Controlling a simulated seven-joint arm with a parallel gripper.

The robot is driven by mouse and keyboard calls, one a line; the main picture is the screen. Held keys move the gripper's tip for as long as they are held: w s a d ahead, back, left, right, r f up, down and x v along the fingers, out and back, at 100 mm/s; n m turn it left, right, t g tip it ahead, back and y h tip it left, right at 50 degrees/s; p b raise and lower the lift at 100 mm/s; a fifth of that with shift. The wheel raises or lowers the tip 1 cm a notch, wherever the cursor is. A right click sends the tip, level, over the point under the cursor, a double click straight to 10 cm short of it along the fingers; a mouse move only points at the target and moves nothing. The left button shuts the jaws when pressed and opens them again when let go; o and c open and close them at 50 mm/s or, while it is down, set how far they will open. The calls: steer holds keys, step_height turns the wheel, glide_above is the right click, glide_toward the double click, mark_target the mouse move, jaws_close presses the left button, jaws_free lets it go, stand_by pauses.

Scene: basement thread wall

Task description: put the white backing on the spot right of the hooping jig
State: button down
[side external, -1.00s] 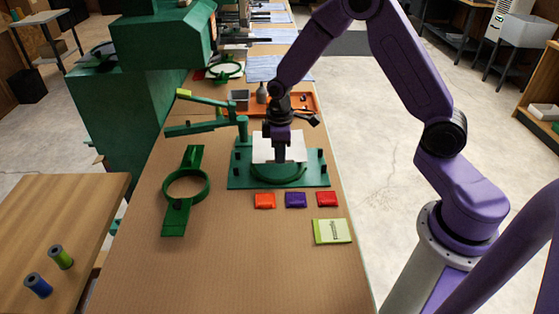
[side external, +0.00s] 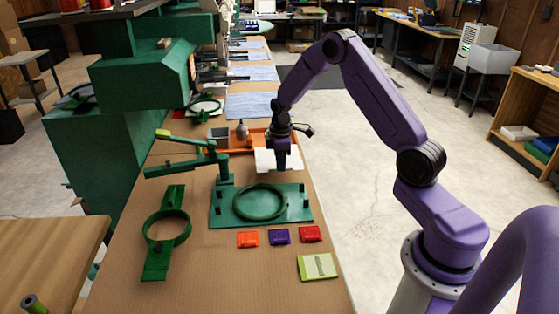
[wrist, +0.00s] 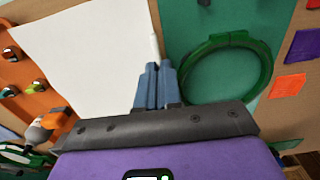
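The white backing (side external: 264,160) is a flat white sheet at my gripper (side external: 282,168). In the wrist view the backing (wrist: 85,60) fills the upper left. My gripper's blue fingers (wrist: 155,72) are close together at the sheet's edge and look shut on it. In the side view the sheet appears raised, beyond the far edge of the hooping jig (side external: 225,213). The jig is a green board with pegs and a green ring (side external: 260,203); the ring also shows in the wrist view (wrist: 262,75). No marked spot right of the jig is discernible.
An orange tray (side external: 222,146) with small items lies behind the backing. Orange (side external: 248,239), purple (side external: 279,236) and red (side external: 310,234) packets and a pale green booklet (side external: 317,267) lie in front of the jig. A green hoop holder (side external: 166,230) lies left. A green arm (side external: 190,150) stands at the jig's back left.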

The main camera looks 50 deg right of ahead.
mark_target(281, 184)
steer(key=shift+f, duration=0.8)
steer(key=shift+f, duration=0.1)
steer(key=shift+f, duration=1.65)
steer(key=c, duration=1.2)
jaws_free()
steer(key=shift+c, duration=0.2)
steer(key=shift+r, duration=0.1)
steer(key=shift+r, duration=3.45)
